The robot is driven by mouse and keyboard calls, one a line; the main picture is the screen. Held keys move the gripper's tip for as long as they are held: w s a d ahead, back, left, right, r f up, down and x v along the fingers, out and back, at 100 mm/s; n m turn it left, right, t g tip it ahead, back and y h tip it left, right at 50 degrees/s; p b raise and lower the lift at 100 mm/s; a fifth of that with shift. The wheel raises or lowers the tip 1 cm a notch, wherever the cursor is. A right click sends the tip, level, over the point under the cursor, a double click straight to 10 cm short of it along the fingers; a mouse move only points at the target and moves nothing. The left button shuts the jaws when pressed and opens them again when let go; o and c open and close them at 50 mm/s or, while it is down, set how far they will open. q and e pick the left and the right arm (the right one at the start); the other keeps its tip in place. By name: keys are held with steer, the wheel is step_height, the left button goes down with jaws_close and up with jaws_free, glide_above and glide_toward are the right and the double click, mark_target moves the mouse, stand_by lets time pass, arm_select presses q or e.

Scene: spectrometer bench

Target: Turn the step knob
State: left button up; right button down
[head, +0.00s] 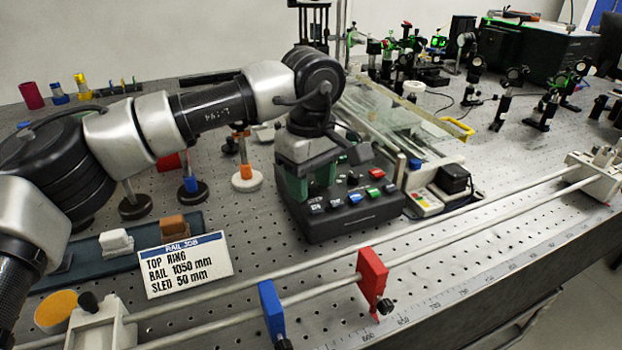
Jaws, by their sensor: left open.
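A black control box (352,221) with several coloured buttons stands on the perforated bench near the middle of the head view. Its buttons include red, blue, white and dark ones. My left gripper (309,186) points down over the box's left part, open, with green on its fingers. I cannot pick out the step knob for certain; the gripper covers that part of the box. I cannot tell whether the fingers touch anything there. My right gripper is not in view.
Two rails run along the bench front, carrying a blue block (271,311) and a red block (372,279). A white label card (185,265) stands at left. A glass-topped unit (395,115) lies behind the box. Optical mounts fill the back right.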

arm_select(q)
jaws_close()
